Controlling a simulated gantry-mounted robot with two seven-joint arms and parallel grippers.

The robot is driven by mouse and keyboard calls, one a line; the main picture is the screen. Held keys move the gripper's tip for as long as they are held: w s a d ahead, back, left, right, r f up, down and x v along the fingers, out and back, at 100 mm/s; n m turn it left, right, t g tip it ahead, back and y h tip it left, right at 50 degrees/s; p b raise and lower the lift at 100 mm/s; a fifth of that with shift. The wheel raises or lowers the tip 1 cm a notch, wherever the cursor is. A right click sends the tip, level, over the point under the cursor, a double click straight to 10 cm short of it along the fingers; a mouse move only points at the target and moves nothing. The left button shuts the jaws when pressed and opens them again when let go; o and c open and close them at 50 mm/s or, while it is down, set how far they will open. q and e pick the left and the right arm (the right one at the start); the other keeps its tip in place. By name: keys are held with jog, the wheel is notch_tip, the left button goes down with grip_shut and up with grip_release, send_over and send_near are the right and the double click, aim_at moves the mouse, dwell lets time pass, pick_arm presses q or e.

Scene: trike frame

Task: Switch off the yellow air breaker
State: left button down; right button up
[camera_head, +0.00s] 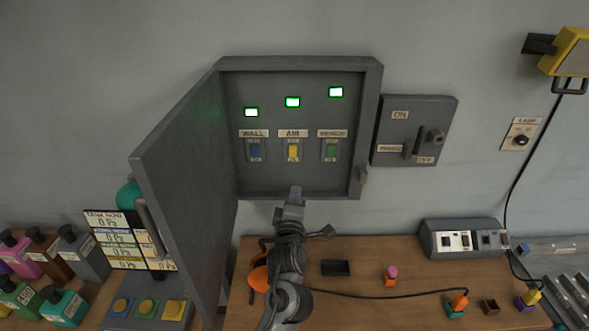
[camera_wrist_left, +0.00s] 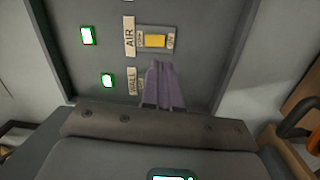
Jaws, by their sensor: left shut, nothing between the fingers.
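The yellow AIR breaker (camera_head: 293,151) is the middle one of three switches inside an open grey wall cabinet (camera_head: 371,90). The yellow breaker also shows in the left wrist view (camera_wrist_left: 156,41), with an ON mark at its right side there. The green light (camera_head: 292,102) above it is lit. My left gripper (camera_head: 295,190) is shut and empty in front of the cabinet's lower edge, below the yellow breaker in the head view. In the left wrist view its purple-grey fingertips (camera_wrist_left: 160,68) show just below the yellow breaker; contact cannot be told. My right gripper is out of view.
A blue WALL breaker (camera_head: 255,151) and a green breaker (camera_head: 331,150) flank the yellow one, each with a lit green light above. The cabinet door (camera_head: 185,165) stands open at left. An ON/OFF switch box (camera_head: 417,130) is at right. A cluttered wooden bench (camera_head: 370,262) lies below.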

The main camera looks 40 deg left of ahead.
pick_arm(q)
jog(key=shift+w+a+r+n+y+b, duration=0.15)
jog(key=shift+a+r+n+y, duration=0.15)
jog(key=shift+n+y, duration=0.25)
jog(key=shift+w+a+r+n+y+b, duration=0.2)
jog(key=shift+r+n+y, duration=0.15)
jog(key=shift+n, duration=0.3)
jog(key=p, duration=0.3)
send_near(294, 149)
jog(key=x, duration=0.5)
jog(key=shift+r, duration=0.1)
jog(key=shift+x, duration=0.9)
